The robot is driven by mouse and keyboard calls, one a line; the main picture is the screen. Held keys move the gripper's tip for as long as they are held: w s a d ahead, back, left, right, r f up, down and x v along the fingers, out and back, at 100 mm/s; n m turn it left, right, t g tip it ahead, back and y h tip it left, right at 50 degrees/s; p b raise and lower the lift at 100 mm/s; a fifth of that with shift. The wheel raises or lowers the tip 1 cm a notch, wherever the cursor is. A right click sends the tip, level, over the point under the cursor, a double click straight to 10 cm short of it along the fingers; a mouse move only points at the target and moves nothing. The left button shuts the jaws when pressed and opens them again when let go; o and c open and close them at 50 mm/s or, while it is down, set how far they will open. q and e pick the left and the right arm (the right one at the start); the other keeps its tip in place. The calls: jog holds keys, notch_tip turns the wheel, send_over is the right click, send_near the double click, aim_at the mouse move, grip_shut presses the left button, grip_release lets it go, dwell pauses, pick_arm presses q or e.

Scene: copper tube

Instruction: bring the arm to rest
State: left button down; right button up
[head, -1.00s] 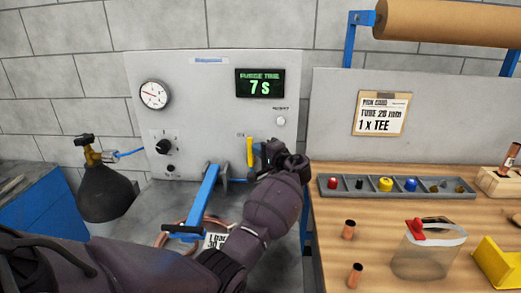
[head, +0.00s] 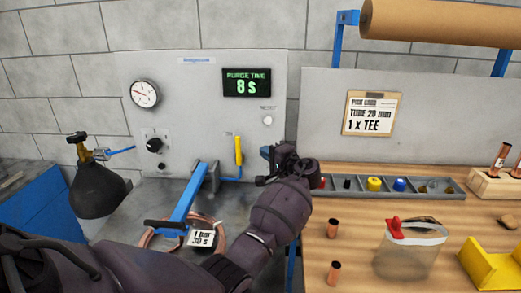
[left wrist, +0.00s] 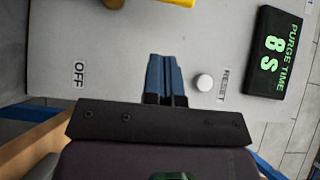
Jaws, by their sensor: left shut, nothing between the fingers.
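My left arm reaches in from the lower left in the head view. Its gripper (head: 268,156) is in front of the grey panel (head: 210,105), just right of the yellow lever (head: 238,150) and apart from it. In the left wrist view the blue fingers (left wrist: 165,78) are together with nothing between them. They point at the panel between the OFF label (left wrist: 79,74) and the white RESET button (left wrist: 204,82). The yellow lever shows only partly at the top edge (left wrist: 178,2). The display (head: 247,83) reads PURGE TIME 8 s. My right gripper is not in view.
A dial gauge (head: 145,94) is on the panel. A blue clamp (head: 187,197), a copper coil (head: 150,238) and a dark gas bottle (head: 96,190) are at left. The wooden bench (head: 350,240) at right holds a parts tray (head: 418,187), copper pieces (head: 333,228) and a clear bag (head: 410,250).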

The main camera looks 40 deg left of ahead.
pick_arm(q)
jog(key=v, duration=0.6)
jog(key=shift+d, duration=0.25)
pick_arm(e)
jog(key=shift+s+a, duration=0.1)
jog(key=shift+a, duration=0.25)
